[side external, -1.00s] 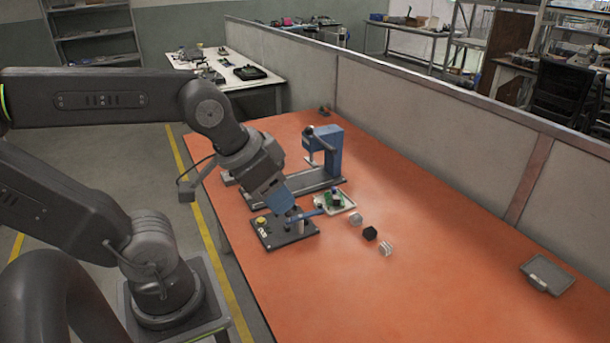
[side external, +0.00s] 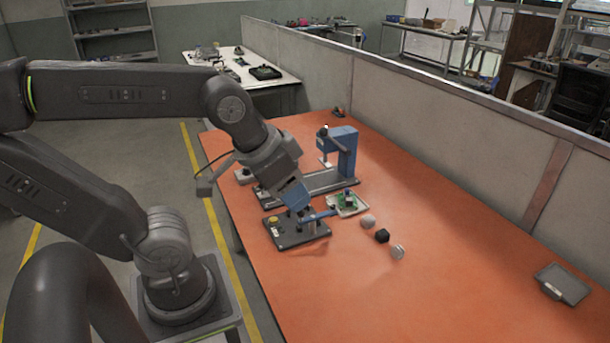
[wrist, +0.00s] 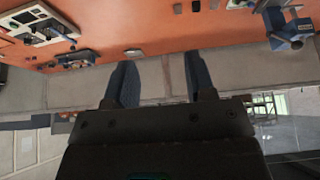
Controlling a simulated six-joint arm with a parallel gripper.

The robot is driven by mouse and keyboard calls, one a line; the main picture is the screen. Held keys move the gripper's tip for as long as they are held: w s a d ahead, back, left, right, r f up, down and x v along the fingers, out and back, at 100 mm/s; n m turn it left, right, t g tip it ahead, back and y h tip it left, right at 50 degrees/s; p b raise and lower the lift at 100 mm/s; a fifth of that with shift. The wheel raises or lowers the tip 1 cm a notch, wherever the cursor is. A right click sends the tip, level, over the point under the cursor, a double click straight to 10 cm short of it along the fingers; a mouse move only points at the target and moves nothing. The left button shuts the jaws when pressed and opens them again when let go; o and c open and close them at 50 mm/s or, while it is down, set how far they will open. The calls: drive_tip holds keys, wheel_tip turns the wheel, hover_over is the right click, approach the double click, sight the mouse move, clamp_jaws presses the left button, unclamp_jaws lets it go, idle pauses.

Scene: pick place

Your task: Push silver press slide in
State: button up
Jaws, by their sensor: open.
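The blue press (side external: 345,152) stands on the orange table in the side view, above a long grey metal base with a slide rail (side external: 325,182). Which part is the silver slide is too small to tell. My gripper (side external: 300,205) points down in front of the press base, above a dark control board (side external: 285,240) with a yellow button. It is open, and nothing shows between its fingers. In the wrist view its two blue fingers (wrist: 160,70) are apart, with a blue device (wrist: 288,28) at upper right. Contact with the board or base cannot be told.
A small tray with a green circuit board (side external: 360,208) lies right of my gripper. A grey tray (side external: 562,283) is far right.

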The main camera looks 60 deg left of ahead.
drive_tip(key=w+a+f+n+g+y, duration=0.1)
drive_tip(key=w+a+f+n+g, duration=0.1)
drive_tip(key=w+a, duration=0.7)
drive_tip(key=w+a+f+n+g+y, duration=0.15)
drive_tip(key=w+a, duration=0.35)
drive_tip(key=a, duration=0.8)
drive_tip(key=s+a+f+n+g, duration=0.2)
drive_tip(key=a+f, duration=0.4)
drive_tip(key=a, duration=0.5)
drive_tip(key=s+a+f+n+g, duration=0.1)
drive_tip(key=s+a+f, duration=0.1)
drive_tip(key=a+f, duration=0.65)
drive_tip(key=shift+h, duration=0.35)
drive_tip(key=a+f, duration=0.1)
drive_tip(key=f, duration=0.3)
drive_tip(key=a+f, duration=0.1)
drive_tip(key=f, duration=0.2)
drive_tip(key=s+a+f, duration=0.1)
drive_tip(key=a+f, duration=0.1)
drive_tip(key=f, duration=0.2)
drive_tip(key=shift+f, duration=0.3)
drive_tip(key=shift+d, duration=0.1)
clamp_jaws()
